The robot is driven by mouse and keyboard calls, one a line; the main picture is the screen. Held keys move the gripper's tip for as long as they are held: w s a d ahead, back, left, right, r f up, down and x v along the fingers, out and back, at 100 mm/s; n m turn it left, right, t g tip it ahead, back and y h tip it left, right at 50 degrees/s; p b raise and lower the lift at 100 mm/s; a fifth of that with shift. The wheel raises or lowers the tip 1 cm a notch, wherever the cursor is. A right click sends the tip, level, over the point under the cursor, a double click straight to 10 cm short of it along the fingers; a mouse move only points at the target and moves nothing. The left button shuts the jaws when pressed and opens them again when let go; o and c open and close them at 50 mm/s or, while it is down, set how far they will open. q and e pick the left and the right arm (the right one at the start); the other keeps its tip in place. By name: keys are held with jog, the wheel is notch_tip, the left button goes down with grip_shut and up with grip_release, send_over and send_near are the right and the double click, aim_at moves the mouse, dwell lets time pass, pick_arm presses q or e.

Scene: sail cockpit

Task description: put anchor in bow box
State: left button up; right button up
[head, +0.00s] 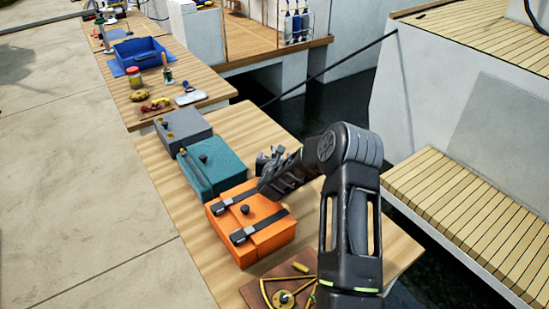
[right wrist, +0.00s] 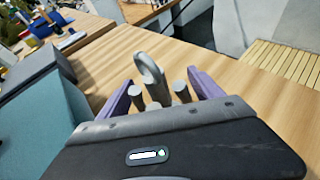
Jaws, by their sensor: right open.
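A grey metal piece with a ring and short posts, which looks like the anchor (right wrist: 152,78), stands on the wooden bench and also shows in the head view (head: 268,158). My right gripper (head: 268,183) is beside it, right of the boxes. In the right wrist view its purple fingers (right wrist: 161,92) are apart, one on each side of the anchor; contact cannot be told. A grey box (head: 183,125), a teal box (head: 215,170) and an orange box (head: 262,228) stand in a row with lids shut. I cannot tell which is the bow box. My left gripper is out of view.
A brown board with a brass instrument (head: 283,294) lies in front of the orange box. A blue tray (head: 140,52), a jar (head: 135,77) and small items sit on the farther bench. Bare bench wood (head: 250,125) lies right of the boxes, with dark water beyond its edge.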

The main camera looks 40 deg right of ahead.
jog(key=shift+r, duration=0.2)
jog(key=p+v, duration=0.1)
jog(key=v, duration=1.1)
jog(key=shift+s+f, duration=0.1)
jog(key=shift+f, duration=0.05)
